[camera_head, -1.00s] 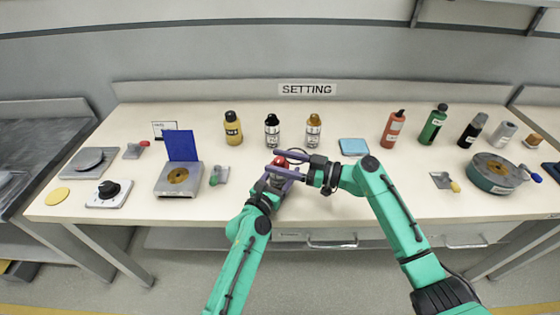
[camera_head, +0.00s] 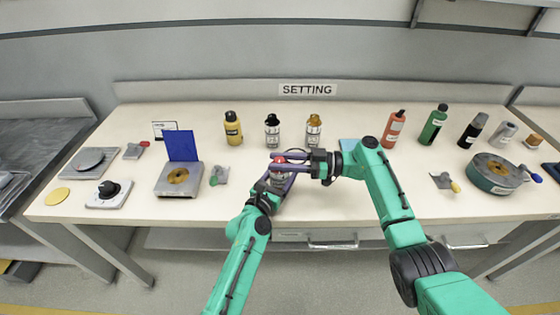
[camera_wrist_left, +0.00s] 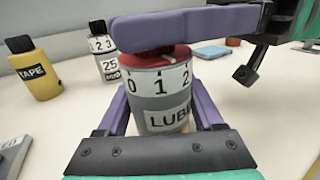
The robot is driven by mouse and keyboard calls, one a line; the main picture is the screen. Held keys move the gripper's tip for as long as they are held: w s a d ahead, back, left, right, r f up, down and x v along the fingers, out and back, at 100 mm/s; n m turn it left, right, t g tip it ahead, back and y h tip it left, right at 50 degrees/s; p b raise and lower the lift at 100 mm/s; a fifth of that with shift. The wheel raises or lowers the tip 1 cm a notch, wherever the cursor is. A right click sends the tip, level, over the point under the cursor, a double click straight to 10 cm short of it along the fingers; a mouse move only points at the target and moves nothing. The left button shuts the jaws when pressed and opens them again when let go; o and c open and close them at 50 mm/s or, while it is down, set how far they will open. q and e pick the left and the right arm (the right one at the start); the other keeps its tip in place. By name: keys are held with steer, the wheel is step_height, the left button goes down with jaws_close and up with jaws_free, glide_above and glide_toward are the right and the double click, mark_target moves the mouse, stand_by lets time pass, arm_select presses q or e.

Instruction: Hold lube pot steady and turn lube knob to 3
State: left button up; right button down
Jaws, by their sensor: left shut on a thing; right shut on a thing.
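The lube pot (camera_wrist_left: 160,88) is a grey cylinder standing upright at the bench's front, with a white scale and a partly hidden label starting LUB. My left gripper (camera_head: 279,179) is shut around its body, with a purple finger on each side in the left wrist view. The red lube knob (camera_wrist_left: 150,58) tops the pot; it also shows in the head view (camera_head: 279,160). My right gripper (camera_head: 275,162) is shut on the knob from the right, and one finger hides much of it. The scale shows 0, 1 and 2; a pale knob mark sits near 1. The 3 is out of sight.
Behind the pot stand a yellow tape bottle (camera_head: 233,130) and two labelled bottles (camera_head: 272,133) (camera_head: 313,133). A light-blue block (camera_head: 348,145) lies partly behind my right arm.

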steer(key=shift+d, duration=0.1)
steer(key=c, duration=0.5)
jaws_free()
steer(key=d, duration=1.2)
steer(key=shift+s, duration=0.4)
